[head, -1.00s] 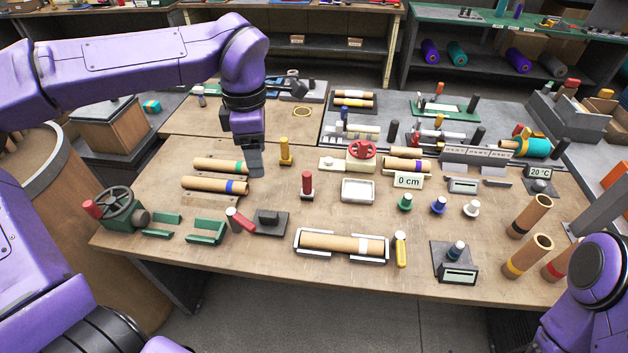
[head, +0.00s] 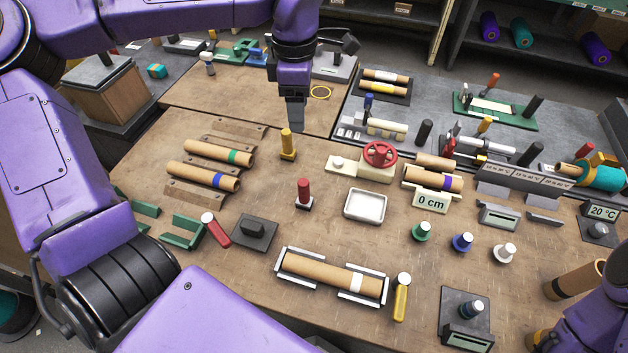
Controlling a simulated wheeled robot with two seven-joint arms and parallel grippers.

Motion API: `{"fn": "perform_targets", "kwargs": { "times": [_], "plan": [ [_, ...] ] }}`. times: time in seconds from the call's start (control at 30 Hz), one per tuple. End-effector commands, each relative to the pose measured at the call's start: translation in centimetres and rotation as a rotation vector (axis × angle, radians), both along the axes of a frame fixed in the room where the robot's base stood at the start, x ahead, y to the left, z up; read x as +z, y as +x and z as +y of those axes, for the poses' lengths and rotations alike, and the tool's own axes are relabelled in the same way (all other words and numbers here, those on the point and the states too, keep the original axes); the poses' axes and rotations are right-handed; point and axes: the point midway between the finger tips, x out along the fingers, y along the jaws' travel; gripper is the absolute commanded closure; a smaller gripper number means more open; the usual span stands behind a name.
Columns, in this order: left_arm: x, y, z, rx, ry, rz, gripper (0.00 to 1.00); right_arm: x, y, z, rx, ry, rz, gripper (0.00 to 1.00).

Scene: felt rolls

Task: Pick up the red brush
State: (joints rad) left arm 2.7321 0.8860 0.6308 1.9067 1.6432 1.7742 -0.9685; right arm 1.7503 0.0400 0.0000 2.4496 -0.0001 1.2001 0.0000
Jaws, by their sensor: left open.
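A red-handled upright piece (head: 304,192), which looks like the red brush, stands on a small pale and dark base in the middle of the table. My left gripper (head: 298,126) points down, open and empty, behind it and just behind a yellow upright piece (head: 288,144). It is apart from the red one. A second red piece with a white end (head: 217,231) lies tilted at the left, by a dark block; I cannot tell if it is a brush. My right arm shows at the bottom right, but its gripper is out of view.
Cardboard rolls with green (head: 219,153) and blue (head: 204,177) bands lie at the left. A white tray (head: 365,219) and a red handwheel (head: 380,154) are right of the red upright piece. A roll in a cradle (head: 330,287) lies in front. Bare wood surrounds the red upright piece.

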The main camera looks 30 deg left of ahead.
Motion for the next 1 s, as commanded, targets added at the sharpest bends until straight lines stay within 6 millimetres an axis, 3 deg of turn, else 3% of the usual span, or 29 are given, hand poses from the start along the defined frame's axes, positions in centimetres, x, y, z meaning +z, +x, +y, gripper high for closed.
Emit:
{"fn": "perform_targets", "kwargs": {
  "times": [0.03,0.37,0.7,0.8,1.0],
  "plan": [
    [-1.5,0.0,0.0,-0.001,0.000,0.000,0.37,-1.5,0.0,0.0,0.000,0.001,0.001,0.57],
    [-8.0,0.0,-0.1,-0.002,0.000,0.000,0.37,-8.0,-0.1,0.0,0.000,0.000,0.002,0.57],
    [-17.4,-0.1,0.0,0.000,0.000,-0.001,0.37,-17.5,-0.1,0.0,0.000,0.001,0.001,0.57],
    [-18.9,-0.1,0.0,0.001,0.001,-0.002,0.37,-19.0,-0.2,0.0,0.000,0.000,0.001,0.57],
    [-21.5,-0.2,0.1,0.000,0.001,0.003,0.37,-19.0,-0.1,0.0,0.000,0.001,0.001,0.57]
  ]
}}
